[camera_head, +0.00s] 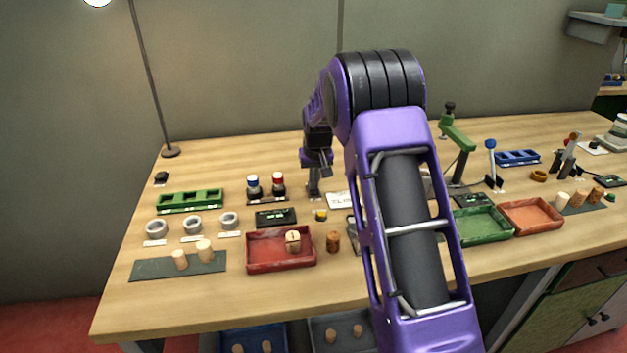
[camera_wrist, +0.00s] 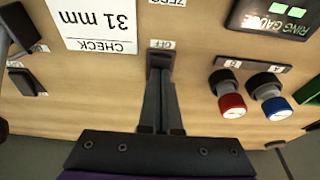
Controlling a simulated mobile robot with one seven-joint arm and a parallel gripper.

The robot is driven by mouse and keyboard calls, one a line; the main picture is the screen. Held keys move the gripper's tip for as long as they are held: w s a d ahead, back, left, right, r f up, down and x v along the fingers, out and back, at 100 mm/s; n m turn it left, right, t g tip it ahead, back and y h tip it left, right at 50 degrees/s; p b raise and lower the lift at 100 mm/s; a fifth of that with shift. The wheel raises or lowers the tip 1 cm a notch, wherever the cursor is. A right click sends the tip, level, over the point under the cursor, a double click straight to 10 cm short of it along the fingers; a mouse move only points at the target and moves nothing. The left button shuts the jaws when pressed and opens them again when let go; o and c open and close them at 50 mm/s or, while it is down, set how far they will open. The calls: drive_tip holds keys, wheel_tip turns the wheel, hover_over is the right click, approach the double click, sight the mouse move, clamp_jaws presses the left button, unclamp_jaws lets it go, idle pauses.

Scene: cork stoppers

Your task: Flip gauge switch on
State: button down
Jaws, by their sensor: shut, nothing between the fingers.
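The gauge switch (camera_wrist: 162,54) is a small dark block on the table in the wrist view, beside a small label (camera_wrist: 163,44) reading OFF upside down. My gripper (camera_wrist: 160,70) is shut and empty, its fingertips right at the switch and partly covering it. I cannot tell whether they touch it. In the head view my gripper (camera_head: 314,188) points down at the table, hiding the switch. The ring gauge (camera_wrist: 268,18) is a black box with a lit green display; it also shows in the head view (camera_head: 276,217).
A red-capped plug (camera_wrist: 232,106) and a blue-capped plug (camera_wrist: 277,108) stand close to the right in the wrist view. A white CHECK 31 mm card (camera_wrist: 95,25) lies left. A red tray (camera_head: 281,260) and a green holder (camera_head: 190,201) are nearby in the head view.

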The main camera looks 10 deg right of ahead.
sight(315, 192)
drive_tip(key=shift+s+f, duration=0.1)
drive_tip(key=shift+f, duration=0.05)
drive_tip(key=p+v, duration=0.2)
drive_tip(key=v, duration=0.1)
drive_tip(key=p+v, duration=0.1)
drive_tip(key=v, duration=0.1)
drive_tip(key=shift+w+r, duration=0.25)
drive_tip(key=shift+w, duration=0.15)
drive_tip(key=s+v, duration=0.1)
drive_tip(key=v, duration=0.8)
drive_tip(key=shift+f, duration=0.2)
drive_tip(key=shift+w+b, duration=0.1)
drive_tip(key=shift+b, duration=0.25)
drive_tip(key=b, duration=0.1)
drive_tip(key=w+b, duration=0.1)
drive_tip(key=b, duration=0.1)
drive_tip(key=shift+a+r+t, duration=0.1)
drive_tip(key=shift+r+t, duration=0.2)
drive_tip(key=shift+t, duration=0.1)
drive_tip(key=shift+f, duration=0.1)
